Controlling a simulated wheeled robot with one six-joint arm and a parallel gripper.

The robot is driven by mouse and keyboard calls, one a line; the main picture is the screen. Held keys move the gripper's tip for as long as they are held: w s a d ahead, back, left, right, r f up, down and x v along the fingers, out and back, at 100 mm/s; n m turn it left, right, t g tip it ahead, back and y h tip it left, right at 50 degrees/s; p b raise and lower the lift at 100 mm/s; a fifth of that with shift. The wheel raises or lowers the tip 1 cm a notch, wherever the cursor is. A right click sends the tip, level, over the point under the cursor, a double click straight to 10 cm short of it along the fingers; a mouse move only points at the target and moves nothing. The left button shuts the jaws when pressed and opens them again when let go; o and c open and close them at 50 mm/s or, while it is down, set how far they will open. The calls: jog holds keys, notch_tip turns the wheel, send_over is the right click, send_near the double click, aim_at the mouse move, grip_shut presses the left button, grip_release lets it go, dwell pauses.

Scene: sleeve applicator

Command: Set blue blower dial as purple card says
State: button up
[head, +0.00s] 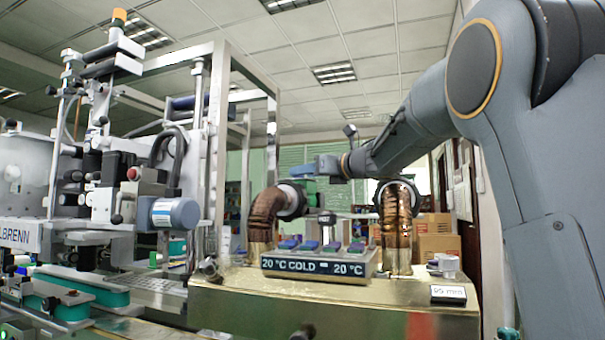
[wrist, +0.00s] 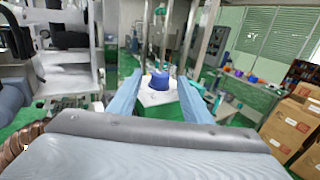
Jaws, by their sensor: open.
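In the wrist view, a blue round dial (wrist: 158,80) sits on a pale plate (wrist: 158,97), between and beyond the two light-blue fingers of my gripper (wrist: 160,98). The fingers are spread, with nothing held; I cannot tell how far off the dial is. In the head view my gripper (head: 318,168) is above the machine, near the top of the left blower (head: 264,212). A control box (head: 320,262) below it has blue and purple parts on top. Its display reads "20 °C COLD – 20 °C". I cannot make out a purple card.
A brown right blower (head: 396,215) stands beyond the control box. A small card (head: 448,294) reading "95 mm" is at the front right of the brass-coloured housing (head: 230,300). The labelling machine (head: 110,180) fills the left. Cardboard boxes (wrist: 296,125) stand right in the wrist view.

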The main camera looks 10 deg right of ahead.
jog(key=shift+x, duration=1.15)
jog(key=c, duration=1.1)
jog(key=shift+o, duration=0.2)
jog(key=shift+a+h, duration=0.1)
jog(key=shift+h, duration=0.2)
